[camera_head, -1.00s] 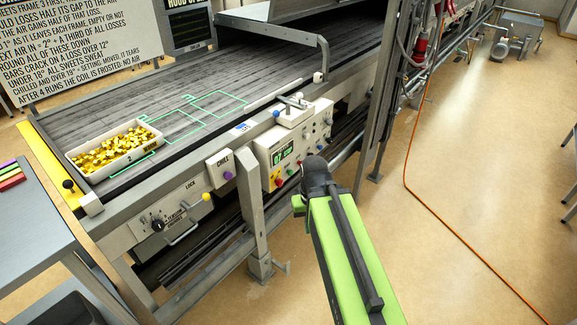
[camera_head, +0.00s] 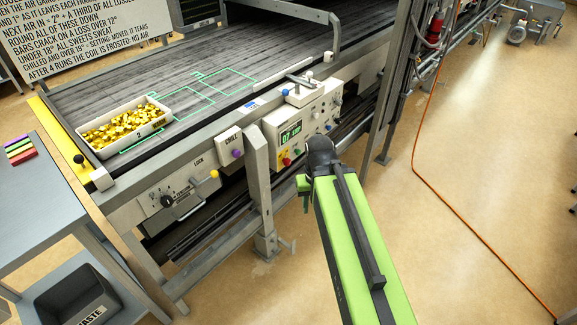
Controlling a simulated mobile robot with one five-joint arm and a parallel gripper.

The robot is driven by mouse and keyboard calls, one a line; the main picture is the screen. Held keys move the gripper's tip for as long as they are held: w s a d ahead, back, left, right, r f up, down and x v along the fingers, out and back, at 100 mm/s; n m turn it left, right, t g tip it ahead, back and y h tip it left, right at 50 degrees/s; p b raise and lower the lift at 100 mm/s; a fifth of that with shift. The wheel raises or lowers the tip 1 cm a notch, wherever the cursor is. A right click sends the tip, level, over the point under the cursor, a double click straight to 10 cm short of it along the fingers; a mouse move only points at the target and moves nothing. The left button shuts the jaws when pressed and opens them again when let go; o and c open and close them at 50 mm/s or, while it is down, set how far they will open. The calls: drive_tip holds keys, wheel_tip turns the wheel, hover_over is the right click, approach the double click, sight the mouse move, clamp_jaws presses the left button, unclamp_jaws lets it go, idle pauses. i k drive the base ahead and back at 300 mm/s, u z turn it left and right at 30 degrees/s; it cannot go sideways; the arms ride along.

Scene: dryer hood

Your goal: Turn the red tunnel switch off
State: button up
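A white control panel (camera_head: 298,124) with a small green-lit display (camera_head: 290,132) is set in the side of the conveyor frame. It bears several knobs and buttons, with a red button (camera_head: 287,161) at its lower left. A larger red fitting (camera_head: 435,27) hangs on the post at the upper right. I cannot tell which of these is the red tunnel switch, nor any switch's position. My green arm reaches up from the bottom, and my gripper (camera_head: 304,190) is just below and in front of the panel, apart from it. Its fingers are mostly hidden, so its opening is unclear.
A white tray of gold-wrapped sweets (camera_head: 122,127) sits on the grey belt (camera_head: 205,80). A frame leg (camera_head: 259,185) stands close left of my gripper.

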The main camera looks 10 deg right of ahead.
sight(287, 161)
drive_tip(key=u, duration=2.05)
drive_tip(key=k, duration=0.95)
drive_tip(key=z, duration=0.7)
drive_tip(key=i, duration=1)
drive_tip(key=u, duration=0.15)
